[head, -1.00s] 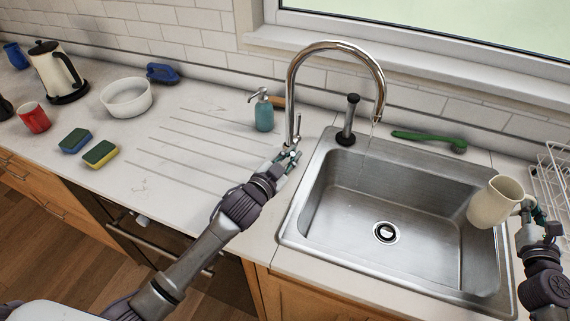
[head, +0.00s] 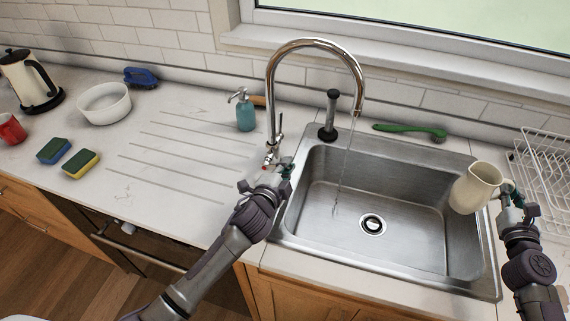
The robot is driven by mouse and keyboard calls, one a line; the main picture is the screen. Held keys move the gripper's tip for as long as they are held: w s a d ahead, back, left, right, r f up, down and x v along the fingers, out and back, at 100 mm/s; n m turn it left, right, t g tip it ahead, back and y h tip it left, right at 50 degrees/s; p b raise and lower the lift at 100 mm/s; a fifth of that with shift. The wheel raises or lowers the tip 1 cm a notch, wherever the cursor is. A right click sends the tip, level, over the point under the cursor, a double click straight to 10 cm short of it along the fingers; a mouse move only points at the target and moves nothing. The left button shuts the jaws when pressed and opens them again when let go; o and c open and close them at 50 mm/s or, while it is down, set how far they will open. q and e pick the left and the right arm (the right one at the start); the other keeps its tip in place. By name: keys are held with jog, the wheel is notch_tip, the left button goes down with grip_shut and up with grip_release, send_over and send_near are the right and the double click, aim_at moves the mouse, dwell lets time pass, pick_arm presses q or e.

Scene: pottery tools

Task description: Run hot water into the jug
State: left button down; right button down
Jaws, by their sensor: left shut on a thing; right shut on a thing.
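The cream jug (head: 475,187) is held over the right side of the steel sink (head: 320,212), apart from the water. My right gripper (head: 506,194) is shut on the jug's handle side. The chrome tap (head: 271,95) arches over the sink from its left edge, and a thin stream of water (head: 346,160) falls from its spout into the basin. My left gripper (head: 281,168) is at the foot of the tap, shut on the tap lever (head: 268,158), which is mostly hidden by the fingers.
A soap dispenser (head: 245,112) stands left of the tap. A wire rack (head: 545,165) is at the right.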

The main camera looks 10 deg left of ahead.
pick_arm(q)
jog(key=shift+f, duration=0.1)
dwell(0.4)
jog(key=c, duration=1.2)
grip_release()
jog(key=shift+d, duration=0.1)
jog(key=v, duration=1.2)
